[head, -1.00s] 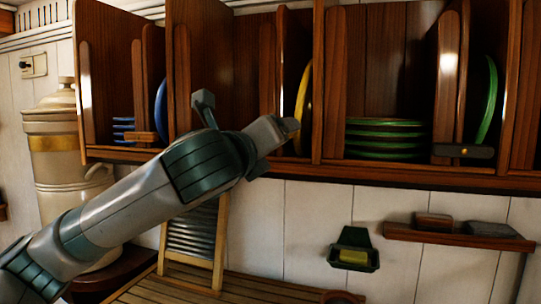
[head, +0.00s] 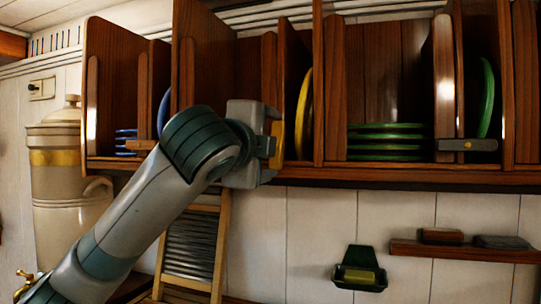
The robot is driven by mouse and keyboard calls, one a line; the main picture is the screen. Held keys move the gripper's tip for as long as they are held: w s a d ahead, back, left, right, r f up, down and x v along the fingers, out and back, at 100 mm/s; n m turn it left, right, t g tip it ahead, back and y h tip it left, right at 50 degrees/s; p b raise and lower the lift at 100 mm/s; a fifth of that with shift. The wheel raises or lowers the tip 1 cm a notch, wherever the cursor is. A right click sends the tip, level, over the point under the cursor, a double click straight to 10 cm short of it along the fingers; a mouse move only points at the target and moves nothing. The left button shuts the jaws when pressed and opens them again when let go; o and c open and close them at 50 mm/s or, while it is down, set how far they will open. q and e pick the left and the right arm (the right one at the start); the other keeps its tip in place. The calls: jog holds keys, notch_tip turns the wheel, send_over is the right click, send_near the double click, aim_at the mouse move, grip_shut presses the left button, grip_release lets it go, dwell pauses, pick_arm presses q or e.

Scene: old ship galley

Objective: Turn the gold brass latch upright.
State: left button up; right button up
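My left gripper (head: 262,145) is at the front edge of the wall rack, at the compartment with the yellow plate (head: 304,112). Its two grey finger blocks stand apart, one above the other. A gold brass piece (head: 277,147), which looks like the brass latch, shows at the fingertips. Its visible part runs roughly upright, and the gripper hides the rest. I cannot tell whether the fingers touch it. My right gripper is not in view.
A dark latch (head: 484,145) lies level across the green plate compartment, and a wooden latch (head: 141,144) lies level at the blue plates. A washboard (head: 190,245), a soap holder (head: 358,270) and a small shelf (head: 465,250) are below the rack. An urn (head: 62,180) stands at left.

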pick_arm(q)
jog(key=shift+n, duration=0.5)
jog(key=o, duration=1)
jog(key=shift+o, duration=0.2)
jog(key=shift+a, duration=0.1)
jog(key=shift+b, duration=0.3)
